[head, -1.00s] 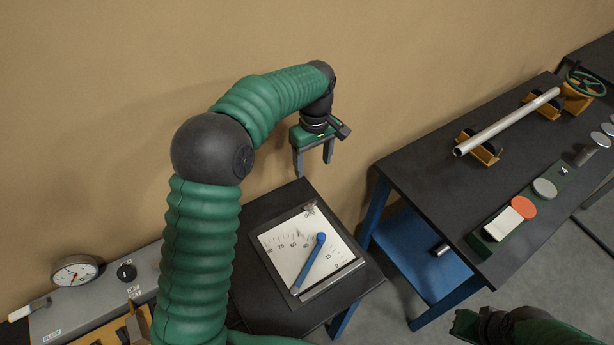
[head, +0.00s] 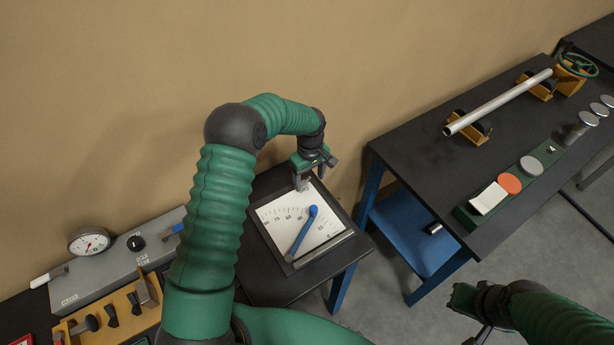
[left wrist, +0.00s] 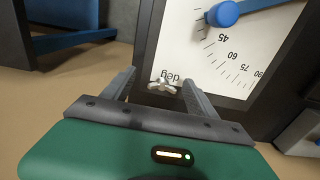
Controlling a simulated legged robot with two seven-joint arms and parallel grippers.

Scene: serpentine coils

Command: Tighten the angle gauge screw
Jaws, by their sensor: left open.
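The angle gauge (head: 275,228) is a white scale plate in a dark frame on a small black table. Its blue pointer (head: 302,230) has its round end near the 45 mark, also seen in the left wrist view (left wrist: 222,14). The gauge screw is a small silver wing screw (left wrist: 163,86) at the plate's edge by "deg". My left gripper (head: 302,185) is open over that edge, fingers pointing down. In the left wrist view the screw shows between its fingers, with no contact visible. In the head view the gripper largely hides the screw. My right gripper (head: 466,300) is at lower right, its jaws unclear.
A black bench (head: 420,165) on the right carries a metal pipe (head: 498,102) on orange supports, a green handwheel and a row of discs. A grey box with a dial (head: 88,241) stands at left, behind an orange tool rack (head: 105,315). The wall is close behind the gauge.

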